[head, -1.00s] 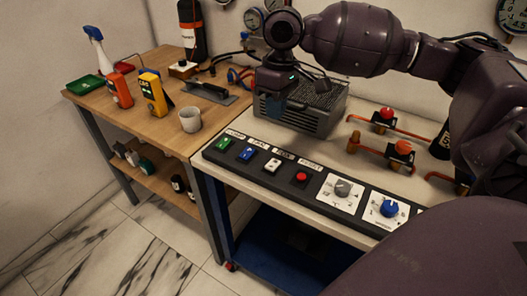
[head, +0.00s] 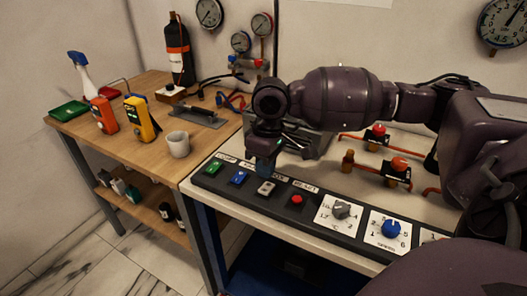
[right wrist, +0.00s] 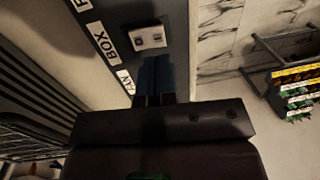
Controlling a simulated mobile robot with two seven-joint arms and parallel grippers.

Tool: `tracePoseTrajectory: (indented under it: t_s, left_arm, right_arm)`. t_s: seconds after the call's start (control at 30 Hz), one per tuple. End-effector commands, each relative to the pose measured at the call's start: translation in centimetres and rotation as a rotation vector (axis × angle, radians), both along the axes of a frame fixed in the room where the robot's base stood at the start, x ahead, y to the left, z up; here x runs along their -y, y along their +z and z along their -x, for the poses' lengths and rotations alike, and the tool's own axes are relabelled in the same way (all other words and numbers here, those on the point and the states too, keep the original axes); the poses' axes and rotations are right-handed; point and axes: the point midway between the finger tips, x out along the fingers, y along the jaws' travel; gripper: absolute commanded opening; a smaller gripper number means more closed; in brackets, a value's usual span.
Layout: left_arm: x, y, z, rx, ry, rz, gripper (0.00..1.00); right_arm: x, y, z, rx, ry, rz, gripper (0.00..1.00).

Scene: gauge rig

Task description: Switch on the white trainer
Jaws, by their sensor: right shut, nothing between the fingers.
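A black control strip (head: 322,226) runs along the front of the white bench. My right gripper (head: 264,171) is shut and empty, pointing down just behind the white rocker. In the right wrist view its blue fingertips (right wrist: 157,72) are close to the white rocker (right wrist: 147,37), with labels reading BOX and FAN beside. The blue rocker is hidden there. Contact cannot be told. No trainer is readable by name. My left gripper is out of view.
A grey selector knob (head: 341,210) and a blue knob (head: 391,229) sit further right on the strip. Red-handled valves (head: 377,131) on copper pipes stand behind. A grey vented box (head: 306,140) is behind my gripper. A wooden table with a white cup (head: 178,144) is left.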

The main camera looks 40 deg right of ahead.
Motion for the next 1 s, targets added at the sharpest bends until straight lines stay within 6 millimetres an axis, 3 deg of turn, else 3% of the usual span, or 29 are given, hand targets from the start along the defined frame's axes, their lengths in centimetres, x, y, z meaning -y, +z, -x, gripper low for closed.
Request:
tracePoseTrajectory:
  t_s: [0.1, 0.3, 1.0]
  left_arm:
    - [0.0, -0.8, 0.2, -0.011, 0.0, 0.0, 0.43]
    - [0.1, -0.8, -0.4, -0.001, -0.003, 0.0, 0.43]
    - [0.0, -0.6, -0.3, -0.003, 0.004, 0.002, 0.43]
  right_arm:
    - [-0.2, -2.3, 0.1, -0.008, 0.001, 0.0, 0.0]
    - [-0.4, -4.0, 0.2, -0.003, 0.0, 0.0, 0.0]
    - [-0.5, -4.4, 0.2, 0.002, 0.0, 0.0, 0.0]
